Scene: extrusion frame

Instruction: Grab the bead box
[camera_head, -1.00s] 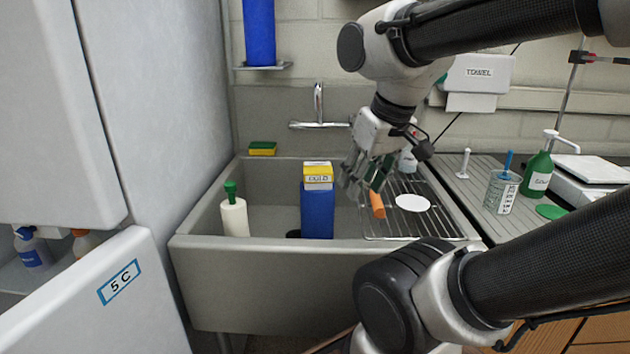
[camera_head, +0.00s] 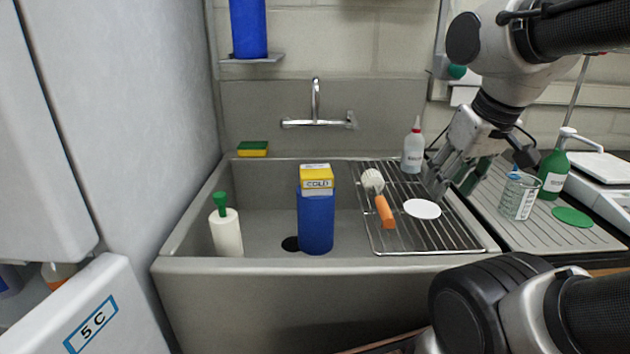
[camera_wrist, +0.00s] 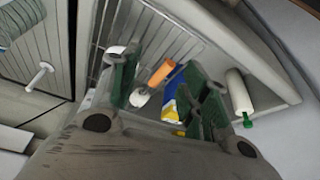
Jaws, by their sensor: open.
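No thing in view is plainly marked as a bead box. A blue box-like container with a yellow top (camera_head: 316,215) stands upright in the sink, its label reading something like "COLD". Its blue and yellow also show between my fingers in the wrist view (camera_wrist: 170,108), some way off. My gripper (camera_head: 452,182) is open and empty, above the right part of the wire drying rack (camera_head: 445,236), to the right of the container and apart from it. In the wrist view my gripper (camera_wrist: 163,92) shows its green-padded fingers spread.
An orange-handled brush (camera_head: 384,210) and a white disc (camera_head: 422,208) lie on the rack; a white bottle (camera_head: 412,152) stands behind. A white green-capped bottle (camera_head: 228,234) is in the sink. A glass beaker (camera_head: 516,197) and green pump bottle (camera_head: 553,172) stand right.

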